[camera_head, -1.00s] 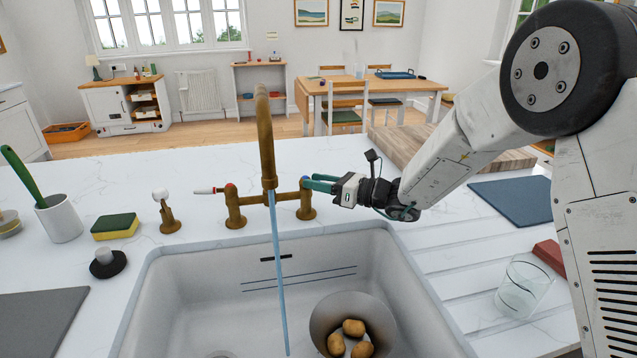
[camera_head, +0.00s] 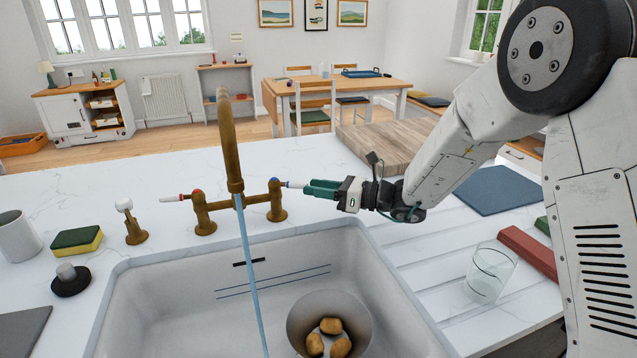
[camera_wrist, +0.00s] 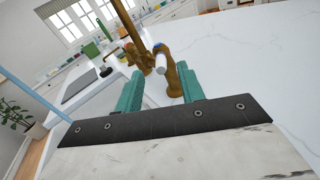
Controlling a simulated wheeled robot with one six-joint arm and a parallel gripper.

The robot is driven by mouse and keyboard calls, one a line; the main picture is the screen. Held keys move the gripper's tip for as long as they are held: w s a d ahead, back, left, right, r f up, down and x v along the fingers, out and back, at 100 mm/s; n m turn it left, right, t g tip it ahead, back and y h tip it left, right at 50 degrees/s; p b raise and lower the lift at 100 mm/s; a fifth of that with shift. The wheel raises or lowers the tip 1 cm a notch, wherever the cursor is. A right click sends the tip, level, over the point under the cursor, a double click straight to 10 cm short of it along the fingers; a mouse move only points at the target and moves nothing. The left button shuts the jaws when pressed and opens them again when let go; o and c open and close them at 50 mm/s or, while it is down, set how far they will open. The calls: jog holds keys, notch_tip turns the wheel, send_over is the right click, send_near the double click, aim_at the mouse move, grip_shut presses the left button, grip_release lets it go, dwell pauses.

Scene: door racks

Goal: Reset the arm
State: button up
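My gripper (camera_head: 306,187) is at the end of my arm, to the right of the brass tap (camera_head: 231,150), above the sink's back edge. Its green fingers are apart and empty in the wrist view (camera_wrist: 160,90). The tap's blue-marked right handle (camera_head: 289,184) points at my gripper, close to the fingertips. In the wrist view its pale lever end (camera_wrist: 160,66) shows just beyond the gap between the fingers. Water (camera_head: 250,270) runs from the spout into the sink.
The sink (camera_head: 190,300) holds a pot (camera_head: 300,312) with potatoes. A drinking glass (camera_head: 490,272) and a red block (camera_head: 528,252) stand on the right. A wooden board (camera_head: 395,142) and blue mat (camera_head: 497,190) lie behind my arm. The counter left of the board is clear.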

jog(key=s+d+r+n+g+h, duration=0.2)
jog(key=s+d+r+n, duration=0.15)
jog(key=s, duration=0.35)
jog(key=s+d+r+n+g+h, duration=0.2)
jog(key=s+d+r+n, duration=0.1)
jog(key=s+n, duration=0.25)
jog(key=s+d+r+n+g+h, duration=0.2)
jog(key=s+d+r+n, duration=0.15)
jog(key=s, duration=0.35)
jog(key=s+d+f+n+t+h, duration=0.1)
jog(key=s+d+n+h, duration=0.4)
jog(key=s+d, duration=0.4)
jog(key=s+d+f+n+t+h, duration=0.1)
jog(key=s+d+n+t+h, duration=0.1)
jog(key=s+d+n+h, duration=0.3)
jog(key=s+d+h, duration=0.1)
jog(key=s+d, duration=0.3)
jog(key=d, duration=0.3)
jog(key=shift+s+d+f+t+h, duration=0.2)
jog(key=shift+s+f+t+h, duration=0.1)
jog(key=shift+s, duration=0.1)
jog(key=shift+c, duration=0.3)
